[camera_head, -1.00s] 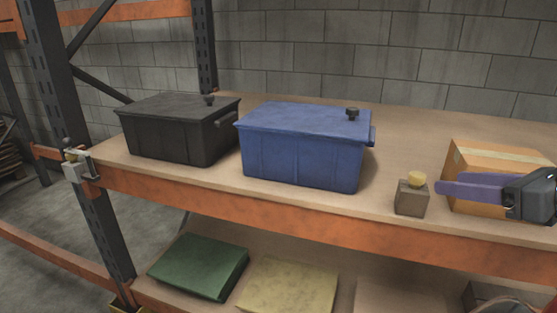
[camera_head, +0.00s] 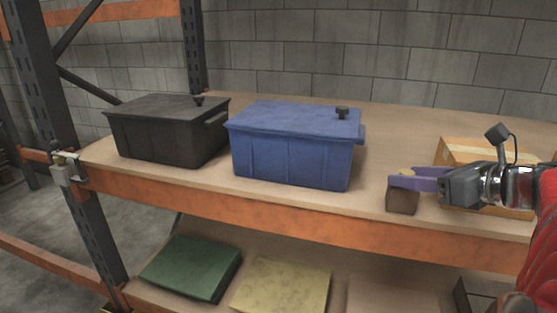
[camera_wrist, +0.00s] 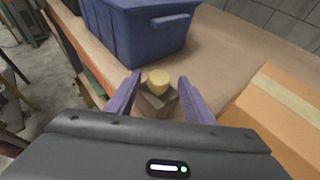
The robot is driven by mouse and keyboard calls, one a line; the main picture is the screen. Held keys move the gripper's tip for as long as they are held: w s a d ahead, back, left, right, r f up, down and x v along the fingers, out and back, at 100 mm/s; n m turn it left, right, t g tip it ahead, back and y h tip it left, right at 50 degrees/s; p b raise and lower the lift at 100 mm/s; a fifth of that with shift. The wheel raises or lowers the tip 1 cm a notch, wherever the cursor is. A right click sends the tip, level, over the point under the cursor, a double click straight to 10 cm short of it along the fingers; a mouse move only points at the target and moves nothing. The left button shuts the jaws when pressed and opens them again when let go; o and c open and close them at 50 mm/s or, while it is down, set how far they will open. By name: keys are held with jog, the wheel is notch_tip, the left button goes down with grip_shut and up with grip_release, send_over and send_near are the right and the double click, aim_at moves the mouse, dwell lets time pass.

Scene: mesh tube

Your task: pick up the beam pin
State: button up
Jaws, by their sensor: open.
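In the head view the block (camera_head: 402,202) shows below the purple fingers, which mostly hide the knob. My gripper (camera_head: 402,180) is open and empty at about the knob's height. In the wrist view the fingers of my gripper (camera_wrist: 160,84) lie to either side of the knob and block, with a gap visible on both sides.
A blue lidded bin (camera_head: 290,155) and a black lidded bin (camera_head: 160,135) stand to the left on the shelf. A taped cardboard box (camera_head: 455,150) is close behind my gripper. An orange beam (camera_head: 300,222) runs along the front. A grey fitting (camera_head: 65,168) sits on the left upright.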

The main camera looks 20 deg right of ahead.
jog(key=shift+r+x, duration=0.2)
jog(key=shift+x, duration=2.4)
jog(key=shift+a, duration=0.1)
jog(key=shift+c, duration=0.3)
jog(key=c, duration=1.1)
